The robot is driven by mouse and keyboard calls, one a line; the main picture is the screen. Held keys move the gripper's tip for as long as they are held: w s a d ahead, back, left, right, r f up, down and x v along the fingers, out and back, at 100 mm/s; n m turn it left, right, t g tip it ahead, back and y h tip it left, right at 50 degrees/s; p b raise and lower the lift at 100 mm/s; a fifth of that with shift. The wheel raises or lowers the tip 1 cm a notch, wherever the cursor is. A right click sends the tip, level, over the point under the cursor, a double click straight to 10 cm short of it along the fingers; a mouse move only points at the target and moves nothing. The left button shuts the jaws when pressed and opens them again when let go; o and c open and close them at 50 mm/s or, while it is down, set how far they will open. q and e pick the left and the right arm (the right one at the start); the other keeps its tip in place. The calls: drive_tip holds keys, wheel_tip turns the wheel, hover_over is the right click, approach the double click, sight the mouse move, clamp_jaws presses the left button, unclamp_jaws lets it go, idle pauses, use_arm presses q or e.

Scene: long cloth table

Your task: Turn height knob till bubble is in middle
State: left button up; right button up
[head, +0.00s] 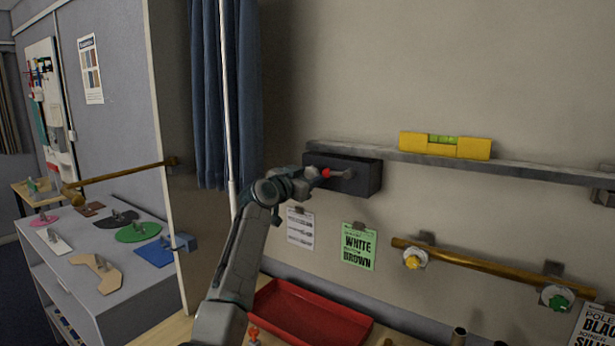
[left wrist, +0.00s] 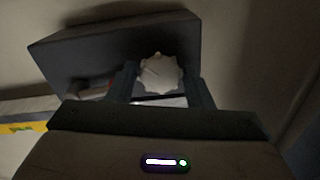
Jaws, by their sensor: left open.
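A yellow spirit level (head: 455,150) with a green vial (head: 442,139) lies on a long grey shelf (head: 540,170) on the wall. The bubble's place in the vial is too small to tell. A dark box (head: 368,178) sits under the shelf's left end. My left gripper (head: 338,174) is at the front of this box. In the left wrist view, a pale ridged knob (left wrist: 160,72) on the dark box (left wrist: 85,48) lies between the open fingers, with no clear grip on it. The level's yellow end (left wrist: 22,127) shows at the left edge. My right gripper is not in view.
Below are a red tray (head: 310,312), a green paper sign (head: 359,246) and a brown pole (head: 490,265) on wall brackets. A blue curtain (head: 226,100) hangs left of the box. A side unit (head: 95,290) holds flat coloured shapes.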

use_arm(q)
drive_tip(key=c, duration=0.7)
drive_tip(key=shift+n, duration=0.3)
drive_tip(key=shift+n+b, duration=0.3)
drive_tip(key=shift+n, duration=3.7)
